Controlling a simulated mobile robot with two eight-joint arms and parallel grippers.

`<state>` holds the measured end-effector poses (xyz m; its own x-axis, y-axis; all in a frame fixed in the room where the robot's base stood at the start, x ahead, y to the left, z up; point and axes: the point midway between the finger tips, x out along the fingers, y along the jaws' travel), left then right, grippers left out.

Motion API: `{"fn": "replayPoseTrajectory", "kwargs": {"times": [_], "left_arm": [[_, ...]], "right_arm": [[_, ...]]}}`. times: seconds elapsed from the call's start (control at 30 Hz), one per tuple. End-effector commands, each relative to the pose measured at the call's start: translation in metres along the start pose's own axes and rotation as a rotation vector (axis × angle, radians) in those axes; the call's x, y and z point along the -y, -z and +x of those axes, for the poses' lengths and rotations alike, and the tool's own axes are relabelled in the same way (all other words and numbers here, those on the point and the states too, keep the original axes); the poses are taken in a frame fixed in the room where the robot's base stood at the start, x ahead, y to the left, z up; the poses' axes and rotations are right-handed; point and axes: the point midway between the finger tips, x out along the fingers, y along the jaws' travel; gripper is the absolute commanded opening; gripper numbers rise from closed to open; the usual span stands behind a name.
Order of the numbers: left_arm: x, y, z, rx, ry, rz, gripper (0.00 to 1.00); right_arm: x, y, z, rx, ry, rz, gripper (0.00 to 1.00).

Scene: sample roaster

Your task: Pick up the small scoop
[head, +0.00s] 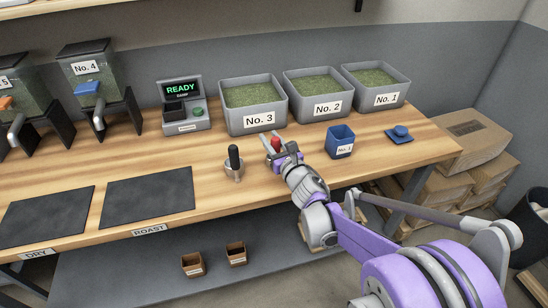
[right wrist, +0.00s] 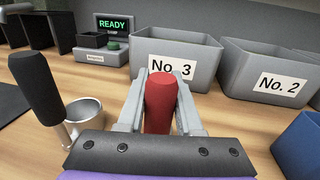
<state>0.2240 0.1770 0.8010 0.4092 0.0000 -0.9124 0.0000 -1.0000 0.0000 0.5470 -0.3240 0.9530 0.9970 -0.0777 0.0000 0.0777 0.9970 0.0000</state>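A scoop with a red upright handle (head: 275,144) is at my right gripper (head: 284,157) near the table's front edge. I take it for the small scoop; its cup is hidden. In the right wrist view the red handle (right wrist: 161,105) stands between the two fingers of my right gripper (right wrist: 161,85). The fingers lie against both sides of it with no clear gap, so the gripper looks shut on it. A second scoop with a black handle (head: 234,155) and a metal cup stands just to the left; it also shows in the right wrist view (right wrist: 40,90). My left gripper is not in view.
Grey bins No. 3 (head: 262,121), No. 2 (head: 327,107) and No. 1 (head: 386,100) stand behind. A blue cup (head: 339,143) is to the right, with a blue lidded item (head: 400,134) beyond. Dark mats (head: 148,197) lie left. A READY display device (head: 181,89) stands at the back.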

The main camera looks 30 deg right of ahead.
Motion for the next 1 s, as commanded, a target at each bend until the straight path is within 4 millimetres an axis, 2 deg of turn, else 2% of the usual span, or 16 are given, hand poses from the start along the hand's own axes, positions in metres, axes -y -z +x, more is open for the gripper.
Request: {"fn": "replayPoseTrajectory", "kwargs": {"times": [0.03, 0.1, 0.13, 0.57, 0.67, 1.0], "left_arm": [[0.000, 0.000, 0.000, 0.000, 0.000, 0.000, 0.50], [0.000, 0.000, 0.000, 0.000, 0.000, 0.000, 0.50], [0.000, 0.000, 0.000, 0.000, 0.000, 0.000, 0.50], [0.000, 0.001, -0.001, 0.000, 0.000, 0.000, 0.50], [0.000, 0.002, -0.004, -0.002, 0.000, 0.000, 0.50], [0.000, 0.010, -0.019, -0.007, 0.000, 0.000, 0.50]], "right_arm": [[0.000, 0.000, 0.000, 0.000, 0.000, 0.000, 0.16], [0.000, 0.000, 0.000, 0.000, 0.000, 0.000, 0.03], [0.000, 0.000, 0.000, 0.000, 0.000, 0.000, 0.00], [0.000, -0.003, 0.000, 0.000, 0.000, 0.000, 0.00], [0.000, -0.015, 0.000, 0.001, 0.000, 0.000, 0.00], [0.000, -0.082, 0.000, 0.001, 0.001, 0.000, 0.00]]}}
